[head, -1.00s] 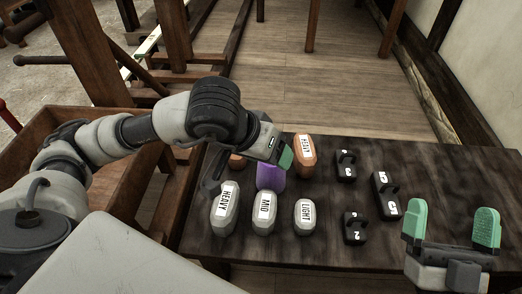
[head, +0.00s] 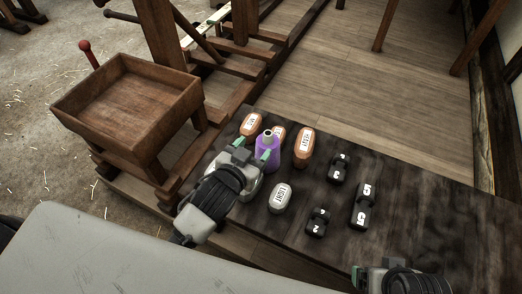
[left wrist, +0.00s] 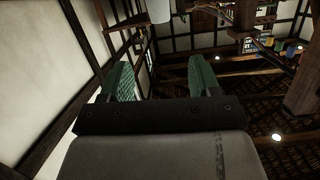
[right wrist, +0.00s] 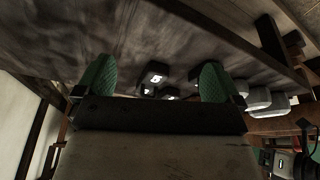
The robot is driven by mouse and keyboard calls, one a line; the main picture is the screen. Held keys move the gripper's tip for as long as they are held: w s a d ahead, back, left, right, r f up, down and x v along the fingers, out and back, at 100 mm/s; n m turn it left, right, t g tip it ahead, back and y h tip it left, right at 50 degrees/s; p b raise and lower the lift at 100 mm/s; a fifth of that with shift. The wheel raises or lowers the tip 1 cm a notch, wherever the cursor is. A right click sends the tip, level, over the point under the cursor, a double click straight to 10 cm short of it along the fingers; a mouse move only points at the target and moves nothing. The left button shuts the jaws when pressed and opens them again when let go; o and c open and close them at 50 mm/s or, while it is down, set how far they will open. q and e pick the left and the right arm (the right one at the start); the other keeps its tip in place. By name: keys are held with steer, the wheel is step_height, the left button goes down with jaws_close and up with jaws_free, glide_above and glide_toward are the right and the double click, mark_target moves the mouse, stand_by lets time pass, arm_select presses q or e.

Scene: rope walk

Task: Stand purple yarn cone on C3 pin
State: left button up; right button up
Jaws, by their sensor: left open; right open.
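The purple yarn cone (head: 272,157) stands upright on the dark table, its pale tip showing in the head view. My left gripper (head: 253,147) is open beside the cone's left side, with one green finger overlapping the cone in the picture. I cannot tell if it touches. In the left wrist view the open left fingers (left wrist: 156,80) have nothing between them, and the cone is not seen there. My right gripper (head: 357,276) is partly cut off at the bottom of the head view. The right wrist view shows it open and empty (right wrist: 155,78). I see no pin marked C3.
Orange weights (head: 304,147) stand close behind and beside the cone. A white LIGHT weight (head: 280,198) is in front. Black numbered weights (head: 339,168) are to the right. A wooden box (head: 128,108) stands left of the table (head: 420,220). The table's right part is clear.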

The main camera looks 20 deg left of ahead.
mark_target(266, 137)
arm_select(q)
steer(key=shift+n+g, duration=0.3)
steer(key=shift+n, duration=0.4)
steer(key=w+f, duration=0.1)
steer(key=w+f+b, duration=0.1)
steer(key=w+f, duration=0.1)
steer(key=w, duration=0.1)
steer(key=shift+w+d, duration=0.1)
steer(key=shift+d, duration=0.15)
steer(key=shift+w+d+f+b, duration=0.15)
steer(key=shift+w+b, duration=0.2)
steer(key=shift+w, duration=0.15)
steer(key=b+x, duration=0.1)
steer(key=x, duration=0.1)
steer(key=shift+w+f, duration=0.15)
steer(key=shift+w, duration=0.25)
steer(key=shift+w+d+f, duration=0.1)
steer(key=shift+w+f, duration=0.1)
steer(key=shift+w, duration=0.6)
arm_select(e)
steer(key=shift+w+a+f+t, duration=0.1)
steer(key=shift+w+a+t, duration=0.1)
steer(key=shift+w+t, duration=0.2)
steer(key=shift+w+a+f+t, duration=0.15)
steer(key=shift+w+t, duration=0.15)
steer(key=shift+w, duration=0.2)
steer(key=shift+r, duration=0.1)
arm_select(q)
jaws_close()
